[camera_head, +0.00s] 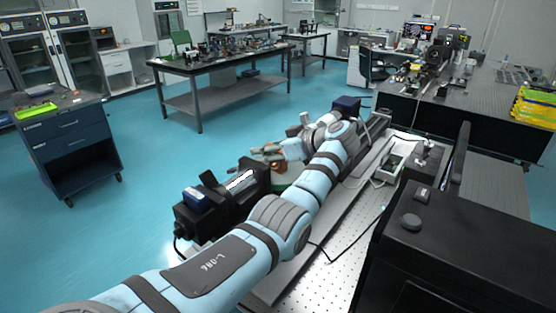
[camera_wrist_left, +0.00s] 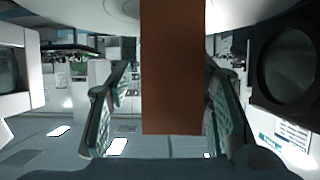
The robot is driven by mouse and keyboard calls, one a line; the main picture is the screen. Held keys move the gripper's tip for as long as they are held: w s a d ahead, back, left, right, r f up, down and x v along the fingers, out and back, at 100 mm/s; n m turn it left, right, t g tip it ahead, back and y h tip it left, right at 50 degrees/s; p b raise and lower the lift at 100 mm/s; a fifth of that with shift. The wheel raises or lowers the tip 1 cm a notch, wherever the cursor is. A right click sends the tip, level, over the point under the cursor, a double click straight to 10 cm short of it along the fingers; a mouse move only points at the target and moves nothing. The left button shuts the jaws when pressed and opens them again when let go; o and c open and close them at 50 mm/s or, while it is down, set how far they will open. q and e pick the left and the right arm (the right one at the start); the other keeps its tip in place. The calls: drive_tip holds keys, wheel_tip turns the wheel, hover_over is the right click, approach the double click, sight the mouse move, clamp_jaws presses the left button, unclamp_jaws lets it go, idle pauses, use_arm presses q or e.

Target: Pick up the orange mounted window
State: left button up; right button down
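The orange mounted window shows in the left wrist view as a flat brown-orange plate (camera_wrist_left: 172,70). It hangs down from the top edge between my fingers, and its mount is out of that view. In the head view, a small brownish-orange patch at my left gripper (camera_head: 273,154) is too small to make out clearly. In the left wrist view, the two teal fingers of my left gripper (camera_wrist_left: 170,110) stand wide apart, one on each side of the plate. I cannot see a firm contact with either finger. My right gripper is in neither view.
A black device (camera_head: 222,205) with a blue-topped part stands left of my arm, close to the gripper. A perforated optical board (camera_head: 345,222) lies under the arm. Black housings (camera_head: 450,245) fill the right side. Open blue floor (camera_head: 130,230) lies to the left.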

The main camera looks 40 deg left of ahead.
use_arm(q)
drive_tip(key=shift+s+d+r, duration=0.1)
drive_tip(key=c, duration=0.6)
clamp_jaws()
